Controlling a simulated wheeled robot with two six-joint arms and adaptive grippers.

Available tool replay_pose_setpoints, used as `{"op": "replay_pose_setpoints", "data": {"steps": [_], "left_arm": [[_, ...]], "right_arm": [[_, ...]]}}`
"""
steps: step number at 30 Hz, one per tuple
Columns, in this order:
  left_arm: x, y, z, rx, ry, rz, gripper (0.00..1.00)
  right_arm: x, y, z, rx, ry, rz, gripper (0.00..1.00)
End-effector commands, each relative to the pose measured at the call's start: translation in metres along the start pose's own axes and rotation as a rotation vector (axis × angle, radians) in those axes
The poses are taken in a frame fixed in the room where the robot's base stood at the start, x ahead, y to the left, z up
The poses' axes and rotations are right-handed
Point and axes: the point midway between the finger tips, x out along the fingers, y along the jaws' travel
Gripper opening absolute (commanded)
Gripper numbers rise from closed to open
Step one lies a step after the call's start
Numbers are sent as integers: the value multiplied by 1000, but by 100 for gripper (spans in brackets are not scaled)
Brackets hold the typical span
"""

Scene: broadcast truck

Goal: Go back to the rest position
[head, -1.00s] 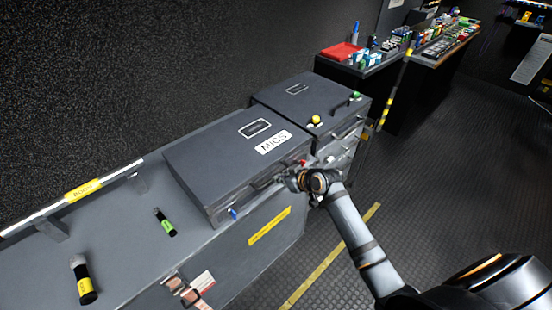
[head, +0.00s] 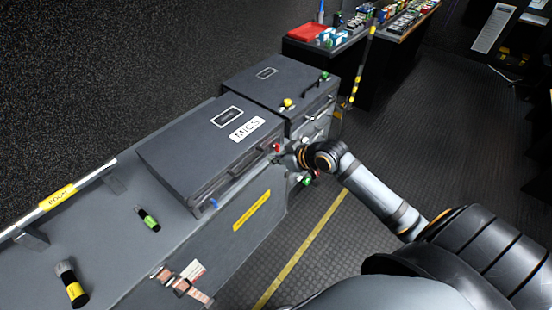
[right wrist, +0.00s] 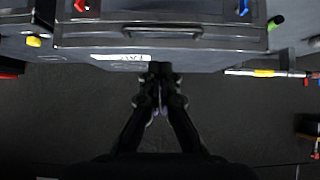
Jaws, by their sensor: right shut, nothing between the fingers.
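My right gripper (head: 284,157) is shut and empty. It is at the right front corner of the dark grey case labelled MICS (head: 190,141), near the red latch (head: 276,147). I cannot tell from the head view whether it touches the case. In the right wrist view, the shut fingers (right wrist: 160,74) point toward a dark case front with a handle (right wrist: 162,33) and a white label (right wrist: 120,57). My left gripper is not in view.
The case lies on a grey counter (head: 110,225) with a green-banded microphone (head: 147,220) and a yellow-banded one (head: 71,286). A second case (head: 280,84) stands behind. A table with a red tray (head: 305,32) is farther back. The floor (head: 420,150) to the right is clear.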

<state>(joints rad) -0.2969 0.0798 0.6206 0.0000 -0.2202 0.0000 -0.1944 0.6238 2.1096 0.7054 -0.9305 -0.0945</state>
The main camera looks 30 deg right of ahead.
Motion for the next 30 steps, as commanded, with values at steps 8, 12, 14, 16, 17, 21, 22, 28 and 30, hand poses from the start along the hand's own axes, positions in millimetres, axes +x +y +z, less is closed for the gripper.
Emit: {"op": "replay_pose_setpoints", "data": {"steps": [8,12,14,16,17,21,22,28,30], "left_arm": [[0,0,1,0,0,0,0],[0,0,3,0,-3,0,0],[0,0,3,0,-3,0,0],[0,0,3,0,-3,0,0],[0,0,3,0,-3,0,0],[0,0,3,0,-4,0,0],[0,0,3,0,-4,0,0],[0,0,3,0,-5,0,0],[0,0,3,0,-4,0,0]], "right_arm": [[-5,-1,0,0,-1,-2,0],[-4,0,1,1,-2,-1,0],[-1,4,6,12,-7,7,0],[10,18,23,45,-24,38,0],[18,26,36,67,-37,57,0],[56,70,134,188,-135,181,0],[63,76,160,210,-161,207,0],[84,72,337,300,-362,322,0],[81,53,397,314,-438,339,0]]}}
